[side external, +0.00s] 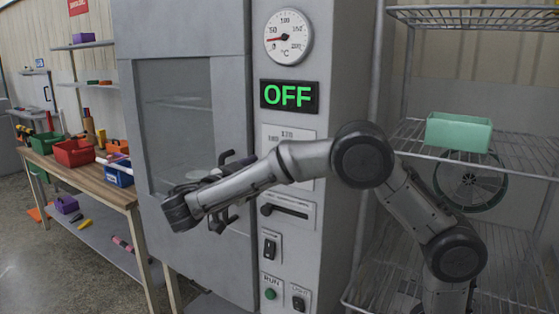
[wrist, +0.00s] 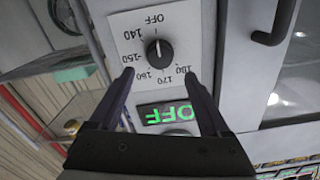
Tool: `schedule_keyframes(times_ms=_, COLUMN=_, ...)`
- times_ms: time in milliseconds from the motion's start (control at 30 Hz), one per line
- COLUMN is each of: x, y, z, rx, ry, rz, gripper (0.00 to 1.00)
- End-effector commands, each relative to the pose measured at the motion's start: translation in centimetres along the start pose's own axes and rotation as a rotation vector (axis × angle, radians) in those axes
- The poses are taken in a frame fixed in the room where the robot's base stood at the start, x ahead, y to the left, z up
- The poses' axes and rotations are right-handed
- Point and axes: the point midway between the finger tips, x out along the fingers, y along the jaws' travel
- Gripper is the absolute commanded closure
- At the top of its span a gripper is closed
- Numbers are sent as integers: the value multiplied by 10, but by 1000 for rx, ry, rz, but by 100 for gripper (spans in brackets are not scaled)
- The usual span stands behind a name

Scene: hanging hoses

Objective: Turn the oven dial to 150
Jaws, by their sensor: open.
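The oven dial is a black knob (wrist: 159,51) on a white plate (wrist: 190,22) with marks OFF, 140, 150, 160, 170 and 180. Its white pointer line points towards OFF. My gripper (wrist: 160,77) is open, with its two fingertips apart below the knob in the wrist view and nothing between them. I cannot tell whether they touch the panel. In the side view the plate (side external: 305,133) shows partly, and my arm hides the knob. A display (side external: 289,95) above it reads OFF in green; the display also shows upside down in the wrist view (wrist: 167,115).
A round gauge (side external: 288,37) sits above the display. The oven door (side external: 180,120) with a window is left of the panel. A lever, switches and a green RUN button (side external: 270,294) are below. A wire rack with a green bin (side external: 458,132) stands right; a workbench stands left.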

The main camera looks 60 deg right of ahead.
Motion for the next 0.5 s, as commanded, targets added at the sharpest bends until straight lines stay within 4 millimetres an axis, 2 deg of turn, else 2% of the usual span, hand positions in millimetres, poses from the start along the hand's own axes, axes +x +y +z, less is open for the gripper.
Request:
schedule_keyframes(times_ms=33, x=12, y=1, z=0, rx=0, ry=0, rz=5, gripper=19)
schedule_keyframes(times_ms=200, x=43, y=1, z=0, rx=0, ry=0, rz=4, gripper=19)
schedule_keyframes(times_ms=400, x=66, y=0, z=0, rx=-1, ry=-1, rz=2, gripper=19)
schedule_keyframes(times_ms=500, x=71, y=0, z=0, rx=0, ry=-1, rz=1, gripper=19)
